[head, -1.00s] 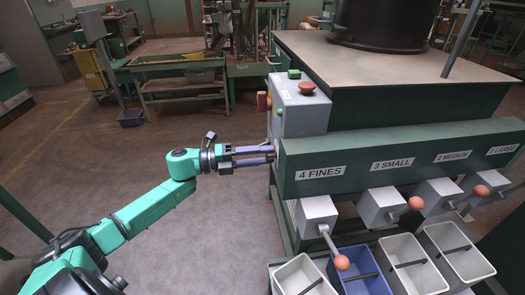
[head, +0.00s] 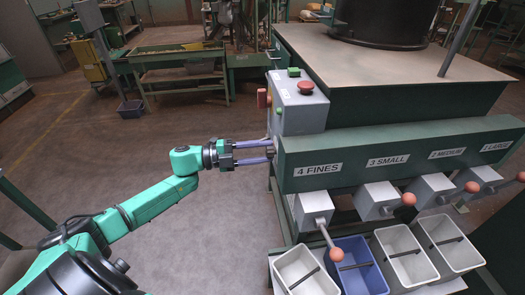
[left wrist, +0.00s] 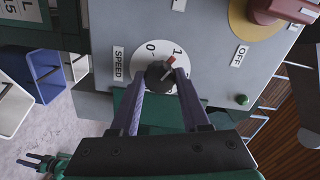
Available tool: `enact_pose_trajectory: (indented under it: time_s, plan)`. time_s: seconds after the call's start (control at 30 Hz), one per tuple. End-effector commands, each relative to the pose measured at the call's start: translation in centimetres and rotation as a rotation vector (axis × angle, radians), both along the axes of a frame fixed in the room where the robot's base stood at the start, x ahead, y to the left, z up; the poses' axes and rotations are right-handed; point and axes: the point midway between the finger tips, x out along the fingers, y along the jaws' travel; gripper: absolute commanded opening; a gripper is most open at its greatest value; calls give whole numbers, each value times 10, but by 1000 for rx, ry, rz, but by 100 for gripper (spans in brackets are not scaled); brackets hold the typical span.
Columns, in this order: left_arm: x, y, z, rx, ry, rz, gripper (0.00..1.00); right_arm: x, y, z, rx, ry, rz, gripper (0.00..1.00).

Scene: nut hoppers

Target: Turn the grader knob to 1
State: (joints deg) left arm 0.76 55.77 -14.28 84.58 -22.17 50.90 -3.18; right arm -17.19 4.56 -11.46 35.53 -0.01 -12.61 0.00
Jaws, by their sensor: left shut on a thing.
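The grader knob (left wrist: 160,75) is a dark knob with a red pointer mark on a white dial (left wrist: 148,57) printed 0 and 1, beside a SPEED label. The red mark points up and right, close to the 1. My left gripper (left wrist: 163,84) is shut on the knob, one finger on each side. In the head view my left gripper (head: 270,151) reaches the side of the grey control box (head: 300,110); the knob is hidden there. My right gripper (left wrist: 28,161) shows small at the lower left of the left wrist view, too small to judge its opening.
The green hopper beam (head: 400,150), levers with orange balls (head: 336,254) and bins (head: 305,272) are to the right. Open floor lies left.

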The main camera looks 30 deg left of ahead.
Motion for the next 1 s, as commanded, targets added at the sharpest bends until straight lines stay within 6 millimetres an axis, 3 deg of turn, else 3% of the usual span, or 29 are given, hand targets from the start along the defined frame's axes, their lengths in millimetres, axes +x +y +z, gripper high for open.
enact_pose_trajectory:
  time_s: [0.2, 0.23, 0.3, 0.67, 0.87, 1.0]
  plan:
    - [0, 1, 0, 1, 0, 3, 0, 0, 1, 0, 1, 0, 0, 50]
    - [0, 1, 0, 1, 0, 3, 57, 0, 1, 0, 1, 0, 0, 50]
    - [0, 1, 0, 1, 0, 2, 76, 0, 1, 0, 1, 0, 0, 50]
    - [-2, 3, -1, 2, 0, 1, 76, 0, 1, -1, 1, 0, 0, 50]
    - [-22, 30, -4, 5, 4, 3, 76, 0, 1, -7, 1, 0, 0, 50]
    - [-47, 62, -4, 3, 6, 4, 76, 0, 0, -10, 1, 0, 0, 50]
